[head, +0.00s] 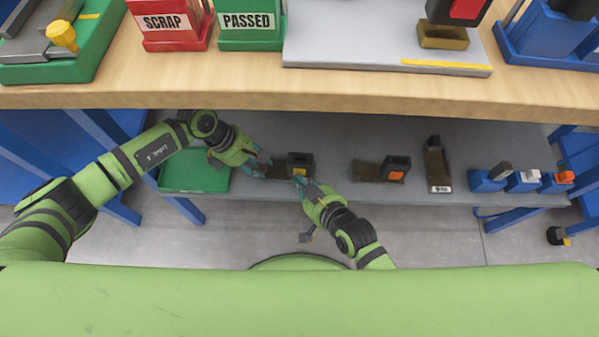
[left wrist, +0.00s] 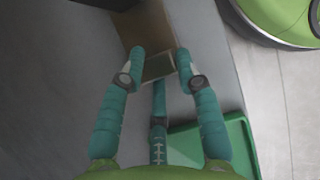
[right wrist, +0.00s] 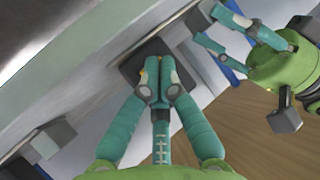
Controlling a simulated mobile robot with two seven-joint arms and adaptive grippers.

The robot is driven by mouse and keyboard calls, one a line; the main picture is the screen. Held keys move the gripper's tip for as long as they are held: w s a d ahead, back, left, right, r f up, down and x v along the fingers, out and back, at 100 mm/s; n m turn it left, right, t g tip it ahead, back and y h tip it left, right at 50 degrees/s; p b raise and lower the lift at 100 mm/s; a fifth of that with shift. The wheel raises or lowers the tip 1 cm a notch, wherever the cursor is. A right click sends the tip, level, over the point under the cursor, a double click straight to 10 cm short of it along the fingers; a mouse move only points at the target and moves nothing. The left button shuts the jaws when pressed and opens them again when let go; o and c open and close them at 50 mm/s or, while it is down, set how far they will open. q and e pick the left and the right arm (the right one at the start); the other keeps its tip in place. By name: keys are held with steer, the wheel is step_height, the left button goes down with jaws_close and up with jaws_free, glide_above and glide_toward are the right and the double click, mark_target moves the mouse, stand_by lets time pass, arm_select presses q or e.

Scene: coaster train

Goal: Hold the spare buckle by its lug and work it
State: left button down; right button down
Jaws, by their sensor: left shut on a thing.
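The spare buckle (head: 300,160) is a dark block with a yellow button, on a brown base lying on the grey lower shelf. My left gripper (head: 265,169) is shut on its lug (left wrist: 158,68), a small grey-brown end piece between the fingertips in the left wrist view. My right gripper (head: 299,182) has its fingers together and points at the buckle's button side. In the right wrist view the buckle (right wrist: 130,65) lies just beyond these fingertips, with a little yellow showing beside them. The fingers hide most of the button, and I cannot tell whether they touch it.
A green tray (head: 190,182) sits left of my left gripper. To the right are a buckle with an orange button (head: 397,170), an upright dark-and-brown piece (head: 437,165) and several blue blocks (head: 488,180). The wooden bench edge (head: 300,97) overhangs the shelf.

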arm_select(q)
steer(key=shift+s+a+f, duration=0.15)
steer(key=shift+s+f, duration=0.1)
steer(key=shift+f, duration=0.05)
arm_select(e)
steer(key=shift+s, duration=0.85)
steer(key=shift+s, duration=0.15)
steer(key=shift+s+a, duration=0.15)
steer(key=shift+s, duration=1.05)
steer(key=shift+s+a, duration=0.1)
steer(key=shift+s, duration=1.05)
arm_select(q)
steer(key=c, duration=0.8)
jaws_free()
steer(key=shift+w, duration=0.1)
steer(key=shift+w+r, duration=0.1)
steer(key=shift+r, duration=0.15)
